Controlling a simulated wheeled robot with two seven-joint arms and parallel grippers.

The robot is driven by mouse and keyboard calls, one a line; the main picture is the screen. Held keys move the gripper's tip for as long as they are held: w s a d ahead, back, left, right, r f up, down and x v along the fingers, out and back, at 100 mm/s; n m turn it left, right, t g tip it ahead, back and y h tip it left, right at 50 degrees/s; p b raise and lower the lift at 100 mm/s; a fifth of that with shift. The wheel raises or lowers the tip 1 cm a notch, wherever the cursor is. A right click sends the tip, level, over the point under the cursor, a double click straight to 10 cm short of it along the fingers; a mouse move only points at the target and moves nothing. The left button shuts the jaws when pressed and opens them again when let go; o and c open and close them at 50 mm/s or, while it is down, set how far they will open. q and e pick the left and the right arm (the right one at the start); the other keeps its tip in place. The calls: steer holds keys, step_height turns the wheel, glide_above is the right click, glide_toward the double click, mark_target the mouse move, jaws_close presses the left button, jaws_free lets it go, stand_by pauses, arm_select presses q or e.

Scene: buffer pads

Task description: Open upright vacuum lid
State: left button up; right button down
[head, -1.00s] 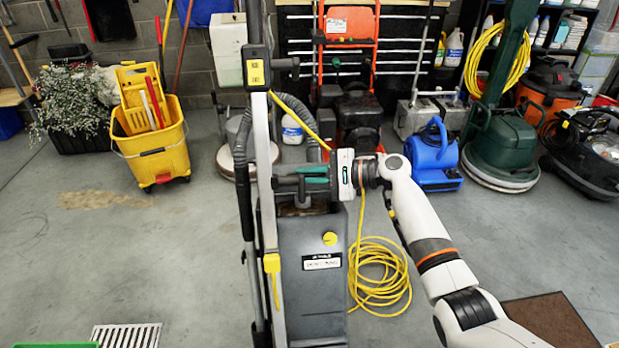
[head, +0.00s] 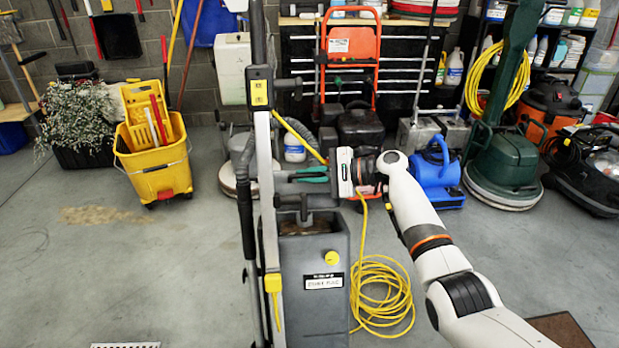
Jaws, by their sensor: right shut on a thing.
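The upright vacuum (head: 312,300) stands in the middle of the head view, with a grey body, yellow knob and tall handle post (head: 264,170). Its top shows a brownish recess with a grey rim, below a dark upright piece (head: 305,207) that appears to belong to the lid. My right gripper (head: 305,176) reaches in from the right, level and just above the body. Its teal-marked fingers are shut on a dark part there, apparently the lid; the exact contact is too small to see. My left gripper is not in view.
A yellow cord (head: 382,297) lies coiled on the floor right of the vacuum. A blue blower (head: 437,177), a green floor machine (head: 503,175) and a yellow mop bucket (head: 155,160) stand behind.

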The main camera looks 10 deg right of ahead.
steer(key=c, duration=1.5)
jaws_free()
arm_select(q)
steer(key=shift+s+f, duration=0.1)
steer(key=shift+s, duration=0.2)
